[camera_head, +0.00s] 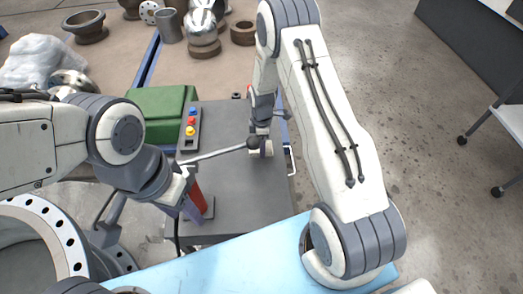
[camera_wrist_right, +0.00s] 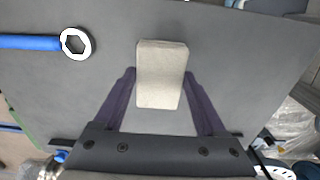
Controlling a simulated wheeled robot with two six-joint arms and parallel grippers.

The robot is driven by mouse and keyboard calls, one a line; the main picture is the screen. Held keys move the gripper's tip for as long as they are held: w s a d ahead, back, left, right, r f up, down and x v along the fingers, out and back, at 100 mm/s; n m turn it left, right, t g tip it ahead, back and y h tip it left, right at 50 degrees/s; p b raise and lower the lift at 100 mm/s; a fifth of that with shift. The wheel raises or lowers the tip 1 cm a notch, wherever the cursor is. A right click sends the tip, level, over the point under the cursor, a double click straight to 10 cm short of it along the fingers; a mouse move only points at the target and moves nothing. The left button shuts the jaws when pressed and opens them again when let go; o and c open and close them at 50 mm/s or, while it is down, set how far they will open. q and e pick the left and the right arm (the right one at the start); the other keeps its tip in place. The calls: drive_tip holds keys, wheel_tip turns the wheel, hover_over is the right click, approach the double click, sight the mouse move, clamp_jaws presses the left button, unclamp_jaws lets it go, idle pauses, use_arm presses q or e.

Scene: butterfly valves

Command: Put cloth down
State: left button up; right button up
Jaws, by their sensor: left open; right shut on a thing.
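The cloth is a small beige, block-shaped piece (camera_wrist_right: 162,73) in the right wrist view. My right gripper (camera_wrist_right: 158,88) is shut on it, with one dark finger along each side. The grey worktop lies behind it; whether the cloth touches it I cannot tell. In the head view my right gripper (camera_head: 262,146) is over the worktop (camera_head: 235,195), close to a black ball knob, and a pale bit of the cloth shows there. My left gripper (camera_head: 192,208) is open beside a red part at the worktop's left edge; its fingers are partly hidden by its wrist.
A blue-handled ring wrench (camera_wrist_right: 75,43) lies left of the cloth. Metal valve parts (camera_head: 202,32) stand behind.

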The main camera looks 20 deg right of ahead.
drive_tip(key=shift+f, duration=1.95)
drive_tip(key=shift+f, duration=0.2)
drive_tip(key=o, duration=1.2)
drive_tip(key=shift+o, duration=0.2)
wheel_tip(320, 180, up, 12)
drive_tip(key=shift+r+b, duration=0.2)
drive_tip(key=shift+b, duration=0.1)
